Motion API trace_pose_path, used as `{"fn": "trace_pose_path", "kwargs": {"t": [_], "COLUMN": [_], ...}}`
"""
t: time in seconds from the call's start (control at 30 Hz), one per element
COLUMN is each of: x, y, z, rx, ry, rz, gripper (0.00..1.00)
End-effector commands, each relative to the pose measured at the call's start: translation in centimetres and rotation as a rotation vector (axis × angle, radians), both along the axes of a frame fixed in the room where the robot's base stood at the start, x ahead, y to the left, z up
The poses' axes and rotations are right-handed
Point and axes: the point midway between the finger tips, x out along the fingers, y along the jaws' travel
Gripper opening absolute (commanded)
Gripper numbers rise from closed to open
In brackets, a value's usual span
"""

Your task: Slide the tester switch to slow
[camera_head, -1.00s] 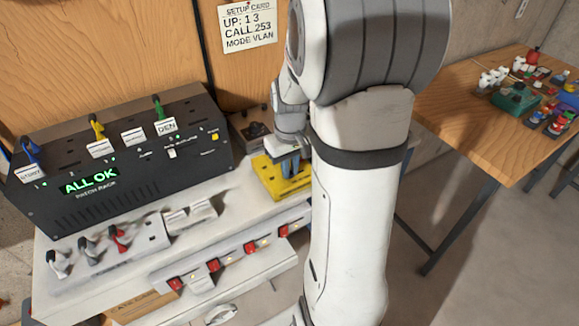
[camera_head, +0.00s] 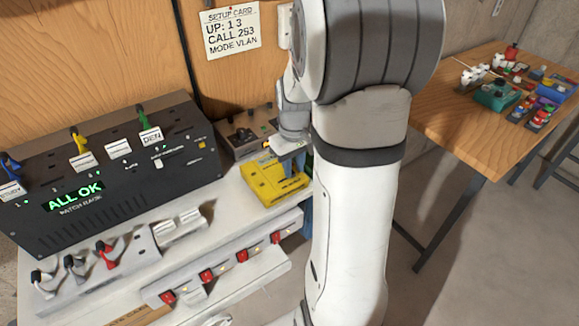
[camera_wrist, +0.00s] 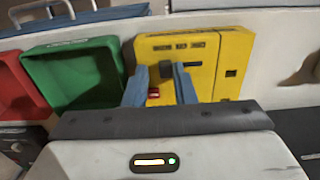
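The tester is a yellow box (camera_wrist: 215,80) with dark labels along its far edge, a dark slot and a small red part (camera_wrist: 153,93). It also lies on the white bench in the head view (camera_head: 262,183). My gripper (camera_wrist: 161,68) has two blue fingers, spread apart over the tester's left half. A small dark piece, perhaps the switch knob, shows between the fingertips; contact cannot be told. In the head view my gripper (camera_head: 297,165) is at the tester's right side, partly hidden by my arm. The switch's setting cannot be read.
A black patch box (camera_head: 110,170) reading "ALL OK" stands left of the tester. A grey device (camera_head: 245,130) sits behind it. Green (camera_wrist: 80,75) and red (camera_wrist: 22,85) trays show in the wrist view. A wooden table (camera_head: 455,125) stands at right.

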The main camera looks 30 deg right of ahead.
Motion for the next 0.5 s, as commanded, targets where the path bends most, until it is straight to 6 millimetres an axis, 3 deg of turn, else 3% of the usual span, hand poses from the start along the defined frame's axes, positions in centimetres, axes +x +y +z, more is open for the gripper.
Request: {"fn": "trace_pose_path", "kwargs": {"t": [0.17, 0.37, 0.5], "x": [0.1, 0.1, 0.1], "y": [0.2, 0.3, 0.3], "z": [0.0, 0.0, 1.0], "rx": [0.0, 0.001, 0.0], "ry": [-0.001, 0.001, -0.002], "rz": [0.005, 0.006, 0.006], "gripper": [0.35, 0.35, 0.35]}}
